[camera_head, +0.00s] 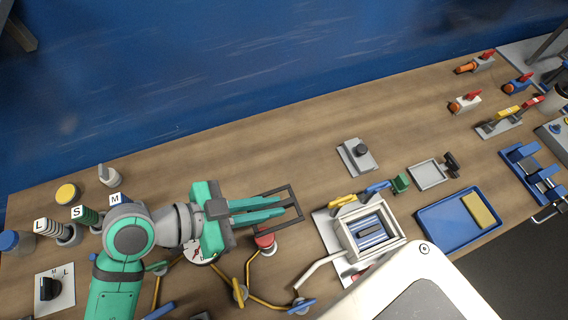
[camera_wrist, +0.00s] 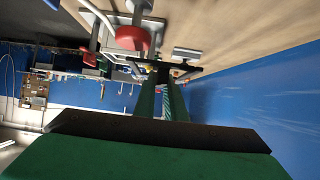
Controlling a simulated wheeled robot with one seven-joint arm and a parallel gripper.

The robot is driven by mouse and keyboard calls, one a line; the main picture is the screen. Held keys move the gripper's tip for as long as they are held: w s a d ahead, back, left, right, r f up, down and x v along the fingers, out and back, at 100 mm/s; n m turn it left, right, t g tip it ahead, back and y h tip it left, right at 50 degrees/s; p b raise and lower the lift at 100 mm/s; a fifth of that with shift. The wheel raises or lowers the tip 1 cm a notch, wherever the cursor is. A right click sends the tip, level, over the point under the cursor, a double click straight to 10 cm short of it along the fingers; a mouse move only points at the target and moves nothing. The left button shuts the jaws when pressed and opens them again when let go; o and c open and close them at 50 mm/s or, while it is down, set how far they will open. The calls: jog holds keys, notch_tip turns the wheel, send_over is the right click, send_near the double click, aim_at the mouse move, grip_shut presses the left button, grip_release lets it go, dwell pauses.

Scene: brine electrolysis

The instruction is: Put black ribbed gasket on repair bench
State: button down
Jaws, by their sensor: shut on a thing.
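My gripper (camera_head: 282,206) is shut on a thin black rectangular frame, which appears to be the black ribbed gasket (camera_head: 297,203). The green fingers reach into the frame's opening in the head view, and the frame is held above the wooden bench (camera_head: 300,130). Ribs on it are too small to make out. In the wrist view the gasket (camera_wrist: 186,68) shows as a dark bar at the ends of the fingers (camera_wrist: 160,85). No bench is visibly marked as the repair bench.
Below the gasket are a red-topped part (camera_head: 264,240) and yellow pipes (camera_head: 262,300). A pale cell box (camera_head: 400,236) with blue and white plates stands to its right. A blue tray (camera_head: 436,228) holds a yellow block (camera_head: 478,210). Bare wood lies behind the gripper.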

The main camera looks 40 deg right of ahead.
jog(key=shift+w+d, duration=0.1)
jog(key=shift+w, duration=0.25)
send_over(292, 182)
jog(key=s+a, duration=0.2)
jog(key=a, duration=0.2)
notch_tip(292, 182, down, 4)
jog(key=d+f, duration=0.1)
jog(key=f, duration=0.1)
jog(key=w+d+f, duration=0.1)
jog(key=f, duration=0.1)
jog(key=shift+d, duration=0.35)
jog(key=shift+w+d+f, duration=0.25)
jog(key=shift+d+f, duration=0.1)
jog(key=shift+f, duration=0.15)
jog(key=shift+w+d+f, duration=0.2)
jog(key=shift+d+f, duration=0.1)
jog(key=shift+f, duration=1.7)
jog(key=shift+w+f, duration=0.1)
jog(key=shift+f, duration=0.5)
jog(key=c, duration=1.8)
grip_release()
